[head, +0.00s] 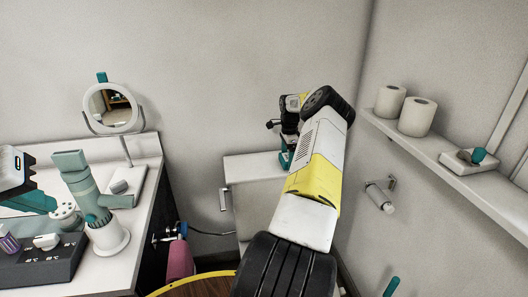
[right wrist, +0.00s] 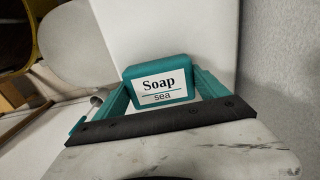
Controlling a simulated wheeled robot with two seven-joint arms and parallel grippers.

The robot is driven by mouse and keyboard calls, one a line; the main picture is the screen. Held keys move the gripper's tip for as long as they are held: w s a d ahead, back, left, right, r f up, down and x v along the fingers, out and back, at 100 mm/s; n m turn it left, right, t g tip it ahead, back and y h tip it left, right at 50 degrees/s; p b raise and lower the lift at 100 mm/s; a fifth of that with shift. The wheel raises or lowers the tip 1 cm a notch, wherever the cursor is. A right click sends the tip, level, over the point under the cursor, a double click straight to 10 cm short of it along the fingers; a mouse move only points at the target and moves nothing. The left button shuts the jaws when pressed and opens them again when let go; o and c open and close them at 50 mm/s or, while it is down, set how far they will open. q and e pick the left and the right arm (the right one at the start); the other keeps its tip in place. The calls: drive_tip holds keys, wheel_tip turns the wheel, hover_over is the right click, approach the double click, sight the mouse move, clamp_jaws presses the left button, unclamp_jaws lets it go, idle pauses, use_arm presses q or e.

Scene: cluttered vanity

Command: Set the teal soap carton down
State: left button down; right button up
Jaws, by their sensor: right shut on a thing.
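The teal soap carton (right wrist: 158,92), with a white label reading "Soap sea", sits between the teal fingers of my right gripper (right wrist: 162,78) in the right wrist view. The gripper is shut on it. In the head view my right gripper (head: 286,158) is mostly hidden behind my own arm, at the right part of a white box-like top (head: 245,167). I cannot tell there whether the carton touches that top. My left gripper (head: 30,202) shows only partly at the left edge, over the vanity counter; its opening cannot be seen.
The vanity counter (head: 118,262) holds a round mirror (head: 112,108), a teal-and-white dispenser-like object (head: 78,185) and a dark tray (head: 35,268). A shelf (head: 440,150) on the right wall carries two paper rolls and a small dish. A paper holder (head: 380,195) sits below it.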

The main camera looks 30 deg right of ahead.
drive_tip(key=shift+f, duration=0.2)
drive_tip(key=o, duration=1.3)
drive_tip(key=shift+o, duration=0.2)
wheel_tip(320, 180, up, 12)
drive_tip(key=s+a+r+n+t+h, duration=0.1)
drive_tip(key=s+a+r+n, duration=0.1)
drive_tip(key=a+r+n, duration=0.65)
drive_tip(key=s+a+r+n+t, duration=0.1)
drive_tip(key=s+a+r+n, duration=0.2)
drive_tip(key=a+r, duration=1.1)
drive_tip(key=s+a+f+n+t+y, duration=0.1)
drive_tip(key=s+a+n+t, duration=0.1)
drive_tip(key=s+a+n, duration=0.3)
drive_tip(key=s+a+n+t+y, duration=0.2)
drive_tip(key=s+a+n, duration=0.3)
drive_tip(key=s+a, duration=0.9)
drive_tip(key=s, duration=0.7)
drive_tip(key=shift+s+f+n, duration=0.35)
drive_tip(key=shift+s, duration=0.05)
